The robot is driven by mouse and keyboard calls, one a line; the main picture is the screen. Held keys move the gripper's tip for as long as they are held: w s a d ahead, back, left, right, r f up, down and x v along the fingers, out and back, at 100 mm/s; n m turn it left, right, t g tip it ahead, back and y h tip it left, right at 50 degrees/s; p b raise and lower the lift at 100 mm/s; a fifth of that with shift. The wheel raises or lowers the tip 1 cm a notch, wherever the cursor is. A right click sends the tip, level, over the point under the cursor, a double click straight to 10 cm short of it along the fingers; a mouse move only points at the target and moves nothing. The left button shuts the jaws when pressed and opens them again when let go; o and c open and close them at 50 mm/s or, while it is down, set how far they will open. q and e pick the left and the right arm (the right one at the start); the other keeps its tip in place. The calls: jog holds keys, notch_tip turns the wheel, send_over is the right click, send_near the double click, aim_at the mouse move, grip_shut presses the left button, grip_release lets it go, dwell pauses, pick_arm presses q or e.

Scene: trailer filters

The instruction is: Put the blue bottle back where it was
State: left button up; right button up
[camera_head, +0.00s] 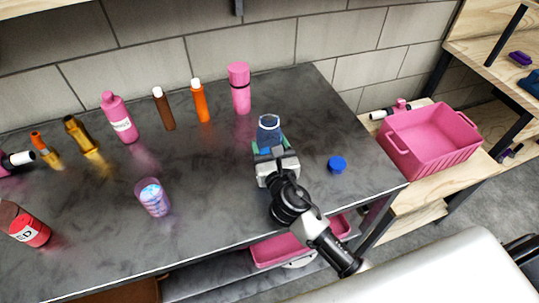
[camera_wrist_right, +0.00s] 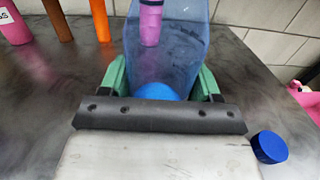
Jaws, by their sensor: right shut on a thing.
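The blue bottle (camera_head: 269,130) is translucent and stands out beyond my right gripper (camera_head: 270,150) on the dark counter in the head view. My right gripper is shut on it, with the green fingers on either side of the bottle. In the right wrist view the bottle (camera_wrist_right: 165,50) fills the upper middle between the green fingertips (camera_wrist_right: 160,80). Its lower part is hidden behind the gripper body. I cannot tell whether it touches the counter. A blue cap (camera_head: 337,164) lies on the counter to the right of the gripper, also in the right wrist view (camera_wrist_right: 269,147). My left gripper is not in view.
A pink bottle (camera_head: 239,88), an orange bottle (camera_head: 200,101), a brown bottle (camera_head: 163,108) and a labelled pink bottle (camera_head: 119,117) stand along the back. A patterned cup (camera_head: 153,197) and a red container (camera_head: 23,224) are at left. A pink bin (camera_head: 430,140) sits on the shelf at right.

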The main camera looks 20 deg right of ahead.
jog(key=shift+f+b, duration=0.35)
jog(key=shift+f, duration=1.05)
jog(key=shift+f, duration=0.15)
jog(key=o, duration=1.1)
